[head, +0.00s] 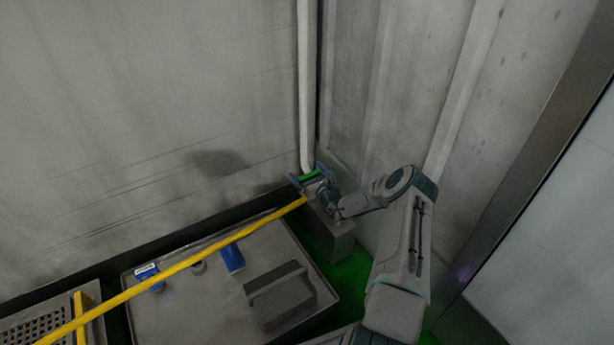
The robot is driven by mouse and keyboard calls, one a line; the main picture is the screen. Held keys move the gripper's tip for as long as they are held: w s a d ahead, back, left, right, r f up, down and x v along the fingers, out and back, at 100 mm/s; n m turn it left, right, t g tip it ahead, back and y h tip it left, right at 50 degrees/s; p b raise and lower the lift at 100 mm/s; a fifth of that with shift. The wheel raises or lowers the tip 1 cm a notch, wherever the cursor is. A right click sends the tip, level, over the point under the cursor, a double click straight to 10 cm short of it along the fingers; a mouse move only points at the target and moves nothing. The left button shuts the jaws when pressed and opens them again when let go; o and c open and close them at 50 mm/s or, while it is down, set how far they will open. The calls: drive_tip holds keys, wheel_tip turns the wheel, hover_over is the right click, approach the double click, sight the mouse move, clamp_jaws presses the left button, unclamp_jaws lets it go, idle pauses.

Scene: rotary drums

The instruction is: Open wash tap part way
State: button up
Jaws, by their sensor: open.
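The wash tap shows as a green handle (309,176) at the foot of a white vertical pipe (305,90) in the corner of the walls. My gripper (310,178) is open at the handle, with a finger to either side of it. I cannot tell whether the fingers touch it. My wrist hides the tap's body and the right part of the handle's surroundings.
A grey box-like post (340,243) stands below my wrist. A yellow rail (180,267) runs from the lower left to near the tap. A grey tray (190,310) holds blue items (232,259) and a dark ribbed block (280,297). Walls close in behind and right.

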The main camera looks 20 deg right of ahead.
drive_tip(key=shift+w+a, duration=0.1)
drive_tip(key=shift+w, duration=0.3)
drive_tip(key=c, duration=1.2)
drive_tip(key=shift+s, duration=0.1)
